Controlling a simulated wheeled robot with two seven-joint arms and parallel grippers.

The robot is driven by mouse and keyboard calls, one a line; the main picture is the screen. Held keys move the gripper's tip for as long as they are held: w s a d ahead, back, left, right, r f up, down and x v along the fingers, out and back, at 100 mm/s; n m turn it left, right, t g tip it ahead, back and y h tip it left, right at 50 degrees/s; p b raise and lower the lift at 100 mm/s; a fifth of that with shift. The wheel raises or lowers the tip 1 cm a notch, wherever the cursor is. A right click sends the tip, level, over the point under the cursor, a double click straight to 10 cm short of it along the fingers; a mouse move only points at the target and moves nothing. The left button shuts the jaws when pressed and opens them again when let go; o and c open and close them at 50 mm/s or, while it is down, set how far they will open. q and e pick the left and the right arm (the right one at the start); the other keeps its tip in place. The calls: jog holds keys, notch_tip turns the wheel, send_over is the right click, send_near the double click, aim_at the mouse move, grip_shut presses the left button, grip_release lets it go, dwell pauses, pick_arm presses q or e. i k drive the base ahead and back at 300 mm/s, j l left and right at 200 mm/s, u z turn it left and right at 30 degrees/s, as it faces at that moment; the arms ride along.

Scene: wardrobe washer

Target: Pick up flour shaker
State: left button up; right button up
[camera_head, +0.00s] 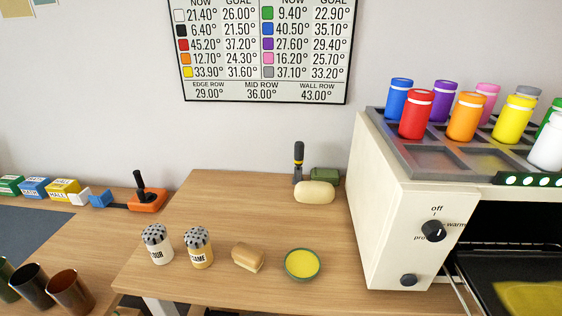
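The flour shaker (158,252) stands upright on the wooden table, near its front left edge. It has a white body, a grey perforated cap and a dark label of which "OUR" shows. A similar shaker with a yellowish lower body (201,257) stands just to its right, with "SAME" showing on its label. A small gap lies between the two. Neither of my grippers is in view.
Right of the shakers are a bread piece (248,257) and a bowl of yellow stuff (302,264). A dough lump (314,192) lies farther back. A cream oven (395,220) carrying coloured jars stands right. Dark cups (70,292) stand front left. The table behind the shakers is clear.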

aim_at(156, 237)
jog(key=z, duration=1.8)
jog(key=k+l+u, duration=0.1)
jog(key=u, duration=2.65)
jog(key=i+j+z, duration=0.2)
jog(key=i+j, duration=0.15)
jog(key=j, duration=0.3)
jog(key=i+j+z, duration=0.1)
jog(key=j, duration=0.2)
jog(key=i+j+z, duration=0.1)
jog(key=j, duration=0.25)
jog(key=i, duration=0.1)
